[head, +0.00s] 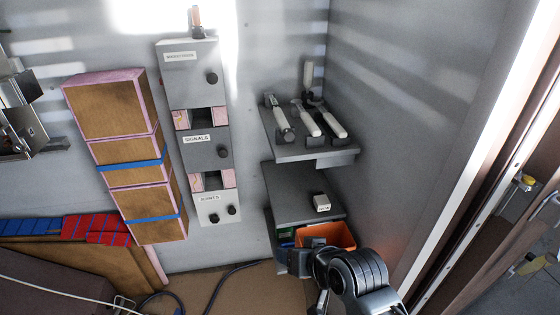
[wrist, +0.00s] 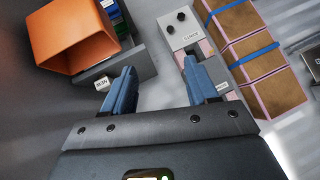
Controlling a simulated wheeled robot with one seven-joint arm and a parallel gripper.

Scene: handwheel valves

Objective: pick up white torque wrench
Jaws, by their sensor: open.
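Three tools with white handles lie side by side on the upper grey shelf in the head view: a left one (head: 281,119), a middle one (head: 308,121) and a right one (head: 333,122). I cannot tell which of them is the white torque wrench. None of them shows in the wrist view. My gripper (wrist: 162,82) is open, with its two blue fingers apart and nothing between them. In the head view my arm is low, below and in front of the shelves, well apart from the tools.
An orange bin (head: 326,236) stands below the lower shelf (head: 290,192), which holds a small white labelled block (head: 322,202). The bin also shows in the wrist view (wrist: 72,38). A signals panel (head: 207,151) and stacked brown boxes (head: 112,105) stand left. A wall closes the right.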

